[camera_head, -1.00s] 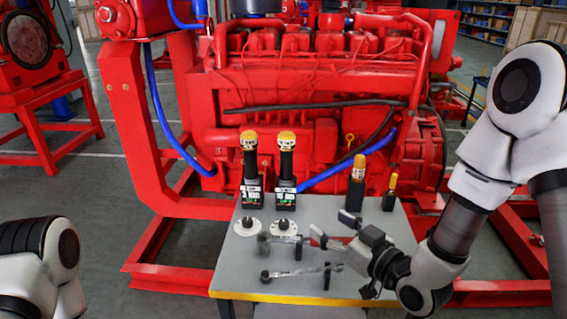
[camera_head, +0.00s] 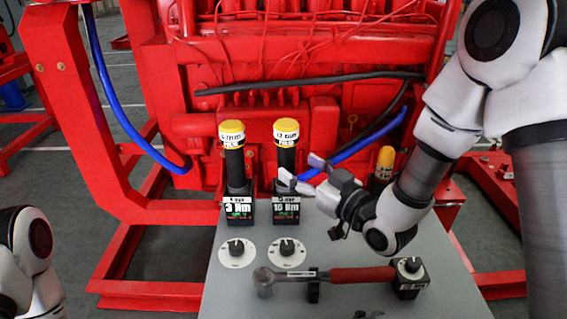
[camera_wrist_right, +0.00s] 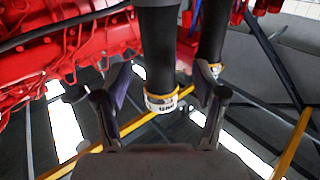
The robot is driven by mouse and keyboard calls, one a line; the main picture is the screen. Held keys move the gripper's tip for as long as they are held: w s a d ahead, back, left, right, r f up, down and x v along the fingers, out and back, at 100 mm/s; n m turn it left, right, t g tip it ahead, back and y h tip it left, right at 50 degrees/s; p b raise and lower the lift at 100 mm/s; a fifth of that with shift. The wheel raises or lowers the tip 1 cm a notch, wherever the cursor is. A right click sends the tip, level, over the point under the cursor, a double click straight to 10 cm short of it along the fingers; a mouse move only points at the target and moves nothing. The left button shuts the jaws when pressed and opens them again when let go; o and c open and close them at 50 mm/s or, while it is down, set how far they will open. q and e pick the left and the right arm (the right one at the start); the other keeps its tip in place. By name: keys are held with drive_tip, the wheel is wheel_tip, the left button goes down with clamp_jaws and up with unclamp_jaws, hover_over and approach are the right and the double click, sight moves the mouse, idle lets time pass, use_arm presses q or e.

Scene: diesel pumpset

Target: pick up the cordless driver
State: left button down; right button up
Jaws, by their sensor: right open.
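Two black cordless drivers with yellow tops stand upright at the table's back edge. The left one (camera_head: 234,165) has a base reading 3 Nm. The right one (camera_head: 285,160) has a base that seems to read 10 Nm. My right gripper (camera_head: 302,172) is open beside the right driver, its fingers pointing toward it. In the right wrist view, a black driver body (camera_wrist_right: 158,45) with a yellow-edged, labelled end lies between the open fingers (camera_wrist_right: 162,88). Contact cannot be told. A second black body (camera_wrist_right: 212,42) is beyond the right finger. My left gripper is out of view.
The grey table (camera_head: 245,290) holds two round dials (camera_head: 237,253), a red-handled torque wrench (camera_head: 350,275) on supports and a small black box (camera_head: 411,278). Another yellow-topped tool (camera_head: 384,163) is partly hidden behind my right gripper. The red engine (camera_head: 300,95) stands behind.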

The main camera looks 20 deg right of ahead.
sight(293, 160)
drive_tip(key=x, duration=0.4)
drive_tip(key=shift+w+r+p, duration=0.2)
drive_tip(key=shift+r+p, duration=0.05)
drive_tip(key=shift+p, duration=0.05)
drive_tip(key=shift+w+a, duration=0.15)
drive_tip(key=shift+w, duration=0.25)
drive_tip(key=shift+s, duration=0.1)
drive_tip(key=c, duration=0.4)
clamp_jaws()
drive_tip(key=shift+r, duration=0.1)
